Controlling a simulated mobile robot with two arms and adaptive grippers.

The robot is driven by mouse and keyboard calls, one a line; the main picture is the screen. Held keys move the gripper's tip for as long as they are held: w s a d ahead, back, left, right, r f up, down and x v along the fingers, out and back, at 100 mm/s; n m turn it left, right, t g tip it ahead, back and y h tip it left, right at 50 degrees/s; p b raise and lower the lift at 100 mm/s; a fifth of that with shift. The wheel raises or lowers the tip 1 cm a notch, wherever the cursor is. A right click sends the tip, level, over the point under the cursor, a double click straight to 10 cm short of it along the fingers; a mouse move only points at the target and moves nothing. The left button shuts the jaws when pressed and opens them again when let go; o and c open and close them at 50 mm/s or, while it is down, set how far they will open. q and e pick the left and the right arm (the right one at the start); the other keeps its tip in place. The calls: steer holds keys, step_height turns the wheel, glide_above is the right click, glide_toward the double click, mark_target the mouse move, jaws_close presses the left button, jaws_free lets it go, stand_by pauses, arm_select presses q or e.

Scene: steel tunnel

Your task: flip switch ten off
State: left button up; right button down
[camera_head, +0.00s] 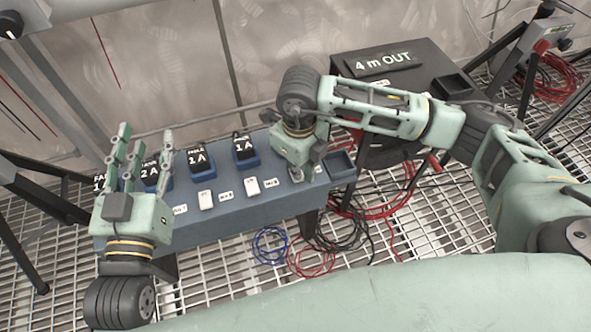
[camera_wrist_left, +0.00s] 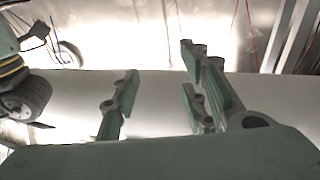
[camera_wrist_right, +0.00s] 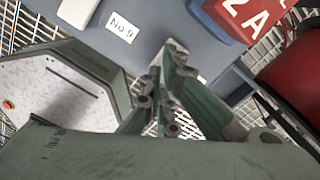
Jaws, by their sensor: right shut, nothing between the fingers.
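A blue-grey switch bench (camera_head: 215,218) carries white switches; two show in the head view, a left one (camera_head: 206,199) and a right one (camera_head: 252,186). My right gripper (camera_head: 297,174) points down over the bench's right part, fingers shut and empty. In the right wrist view its fingertips (camera_wrist_right: 172,52) are close to the bench top beside a "No 9" label (camera_wrist_right: 122,27) and a white switch (camera_wrist_right: 78,12). I cannot make out a switch marked ten; my right gripper hides part of the bench. My left gripper (camera_head: 146,138) is raised at the bench's left end, fingers apart and empty (camera_wrist_left: 160,92).
A red "2 A" block (camera_wrist_right: 243,14) is near my right fingers. A dark "4 m OUT" table (camera_head: 425,75) stands behind right. Loose cables (camera_head: 350,225) lie on the grating.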

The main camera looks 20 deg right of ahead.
arm_select(q)
steer(key=shift+s+d+r+t+b, duration=0.15)
steer(key=shift+r+t, duration=0.3)
steer(key=shift+r, duration=0.3)
steer(key=shift+s+r+t+b, duration=0.15)
steer(key=shift+r+t, duration=0.3)
steer(key=shift+r, duration=0.3)
arm_select(e)
steer(key=shift+f, duration=0.4)
arm_select(q)
steer(key=shift+w, duration=0.1)
